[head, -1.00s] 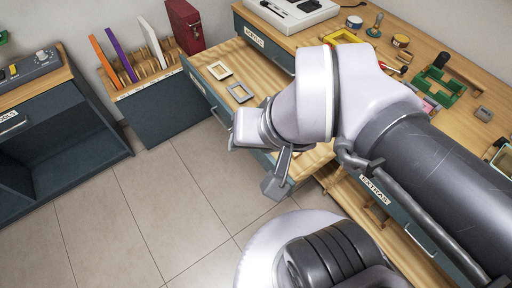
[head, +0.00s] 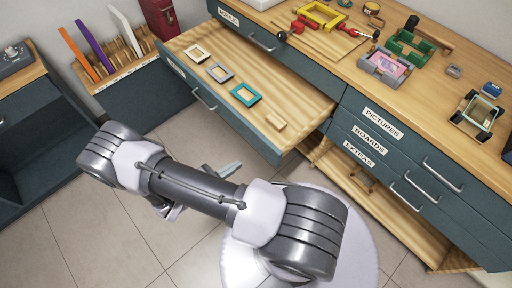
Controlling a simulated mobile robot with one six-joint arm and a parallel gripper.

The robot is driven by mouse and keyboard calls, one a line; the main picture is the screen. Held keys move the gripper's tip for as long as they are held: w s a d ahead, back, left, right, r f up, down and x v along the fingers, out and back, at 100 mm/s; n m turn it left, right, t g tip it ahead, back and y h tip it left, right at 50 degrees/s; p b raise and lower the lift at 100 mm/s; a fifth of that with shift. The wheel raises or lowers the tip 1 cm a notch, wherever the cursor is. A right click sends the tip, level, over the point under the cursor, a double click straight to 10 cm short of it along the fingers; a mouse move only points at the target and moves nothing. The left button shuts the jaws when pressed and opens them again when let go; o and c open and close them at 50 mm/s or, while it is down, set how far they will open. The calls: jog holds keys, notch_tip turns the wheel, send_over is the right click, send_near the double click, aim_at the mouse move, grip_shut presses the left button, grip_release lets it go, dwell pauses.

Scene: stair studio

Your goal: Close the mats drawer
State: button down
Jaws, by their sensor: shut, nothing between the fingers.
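The mats drawer (head: 292,105) stands pulled well out from the bench at the centre. Its front has a handle (head: 204,98) and a label too small to read. Inside lie a white mat (head: 197,53), a grey mat (head: 220,72), a teal mat (head: 246,94) and a small wooden block (head: 275,122). My gripper (head: 222,169) shows partly behind my forearm, over the floor in front of the drawer. Its fingers are shut and empty, apart from the drawer front in the picture. The rest of the gripper is hidden by my arm.
The bench top (head: 340,60) holds tools, a green frame (head: 410,45) and a small vehicle-like item (head: 477,115). Shut drawers labelled Pictures, Boards and Extras are at right. A low wooden shelf (head: 395,215) lies beneath. A rack (head: 120,80) stands at left. Floor is clear in front.

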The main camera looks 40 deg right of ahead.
jog(key=b, duration=0.3)
send_near(267, 145)
jog(key=x, duration=0.5)
jog(key=shift+d+f, duration=0.1)
jog(key=shift+f, duration=0.15)
jog(key=shift+d+r, duration=0.15)
jog(key=shift+d, duration=0.45)
